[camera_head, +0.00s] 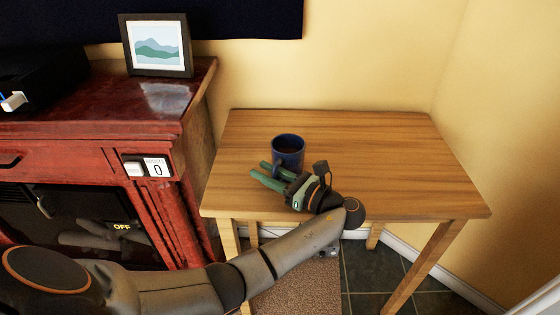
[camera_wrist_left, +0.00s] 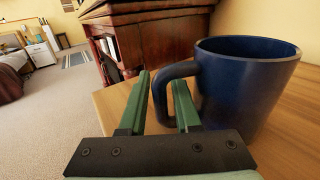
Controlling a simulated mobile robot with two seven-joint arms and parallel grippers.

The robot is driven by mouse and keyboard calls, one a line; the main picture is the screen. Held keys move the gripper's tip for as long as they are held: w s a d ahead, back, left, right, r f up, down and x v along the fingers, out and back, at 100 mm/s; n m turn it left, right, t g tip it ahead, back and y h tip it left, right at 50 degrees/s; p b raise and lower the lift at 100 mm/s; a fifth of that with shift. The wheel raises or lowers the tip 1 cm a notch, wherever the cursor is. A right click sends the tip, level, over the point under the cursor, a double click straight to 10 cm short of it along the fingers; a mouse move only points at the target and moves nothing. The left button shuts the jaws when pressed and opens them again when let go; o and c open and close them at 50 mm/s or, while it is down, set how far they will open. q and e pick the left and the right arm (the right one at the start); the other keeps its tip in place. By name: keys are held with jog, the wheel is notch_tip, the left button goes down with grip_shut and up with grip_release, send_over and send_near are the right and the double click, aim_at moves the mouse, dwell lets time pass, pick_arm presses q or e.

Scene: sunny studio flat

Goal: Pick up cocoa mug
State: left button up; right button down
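The cocoa mug (camera_head: 289,146) is dark blue with dark contents and stands upright on the wooden table (camera_head: 370,145). It also shows close up in the left wrist view (camera_wrist_left: 250,85), with its handle (camera_wrist_left: 165,88) facing left. My left gripper (camera_head: 258,168) is at the near side of the mug, its green fingers pointing left. In the left wrist view the two fingers (camera_wrist_left: 162,90) stand apart, with the handle showing in the gap between them. I cannot tell whether either finger touches it. My right gripper is not in view.
A red wooden cabinet (camera_head: 130,112) with a framed picture (camera_head: 157,47) on top stands left of the table. A yellow wall (camera_head: 370,60) is behind and to the right. The table's right part is bare.

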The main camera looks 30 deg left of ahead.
pick_arm(q)
jog(key=shift+a, duration=0.2)
jog(key=shift+c, duration=0.3)
grip_shut()
jog(key=shift+r, duration=0.1)
dwell(1.1)
